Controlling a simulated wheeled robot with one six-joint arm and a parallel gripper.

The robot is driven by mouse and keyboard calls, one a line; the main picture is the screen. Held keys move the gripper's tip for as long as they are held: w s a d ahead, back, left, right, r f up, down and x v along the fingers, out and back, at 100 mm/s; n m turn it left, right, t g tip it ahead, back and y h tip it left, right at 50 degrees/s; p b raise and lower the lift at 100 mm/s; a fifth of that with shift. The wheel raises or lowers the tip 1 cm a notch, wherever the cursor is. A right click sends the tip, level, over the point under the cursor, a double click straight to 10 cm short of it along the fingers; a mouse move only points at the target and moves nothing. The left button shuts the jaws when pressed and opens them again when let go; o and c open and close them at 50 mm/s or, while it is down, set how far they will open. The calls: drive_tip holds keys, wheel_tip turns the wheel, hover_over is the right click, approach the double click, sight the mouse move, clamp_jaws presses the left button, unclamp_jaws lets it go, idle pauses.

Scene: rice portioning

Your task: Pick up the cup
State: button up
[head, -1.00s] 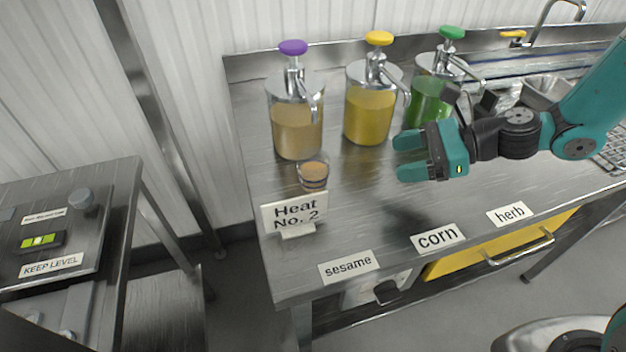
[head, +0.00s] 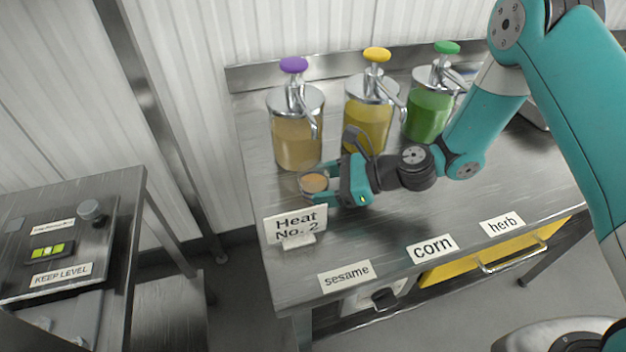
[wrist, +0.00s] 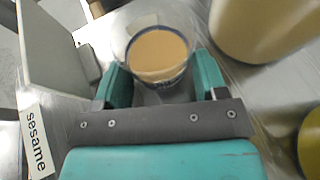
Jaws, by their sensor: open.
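The cup (head: 313,183) is small and clear, with tan liquid in it, and stands upright on the steel counter below the purple-topped dispenser. In the wrist view the cup (wrist: 157,55) lies between the tips of my two teal fingers. My gripper (head: 322,186) is at the cup from its right side, with the fingers open around it. In the wrist view my gripper (wrist: 162,80) has a finger on each side of the cup. I cannot tell whether either finger touches it.
The yellow-topped dispenser (head: 368,115) and green-topped dispenser (head: 430,105) stand to the right. The counter's front right is clear.

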drive_tip(key=shift+x, duration=1)
drive_tip(key=shift+c, duration=0.3)
drive_tip(key=c, duration=0.7)
drive_tip(key=shift+o, duration=0.2)
drive_tip(key=shift+r, duration=0.2)
